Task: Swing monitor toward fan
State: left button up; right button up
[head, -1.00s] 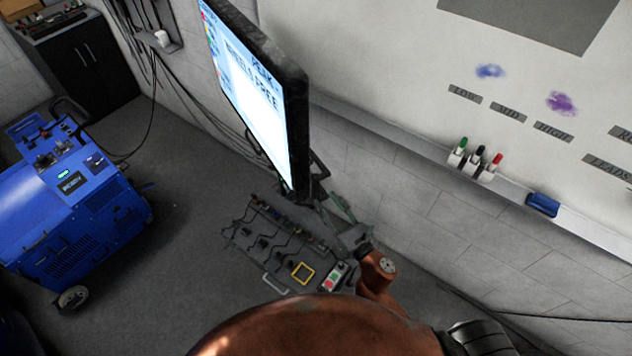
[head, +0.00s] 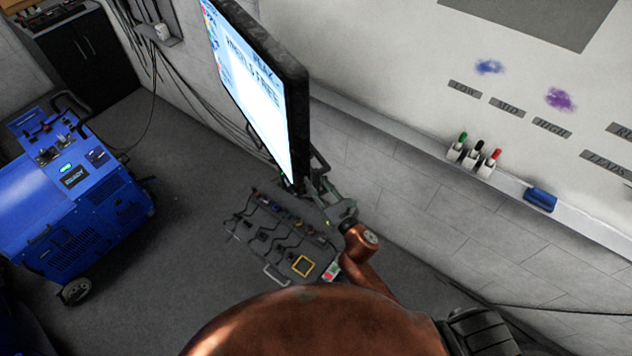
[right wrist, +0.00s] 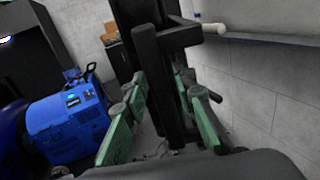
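The monitor (head: 262,90) is a thin black-framed screen, lit white and blue, seen at a slant at the top centre of the head view. Its dark frame and bars (right wrist: 165,75) fill the middle of the right wrist view. My right gripper (head: 322,190) is at the monitor's lower edge. Its green fingers (right wrist: 162,85) stand apart, one on each side of a dark upright part; I cannot tell whether they touch it. A blue wheeled unit (head: 75,200), perhaps the fan, stands on the floor at left. My left gripper is not in view.
A grey tool panel (head: 275,240) with cables and a yellow square lies below the monitor. A whiteboard ledge with markers (head: 473,155) and a blue eraser (head: 540,199) runs along the right wall. Grey floor (head: 185,220) is open between the blue unit and the panel.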

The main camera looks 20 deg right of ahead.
grip_shut()
dwell(0.3)
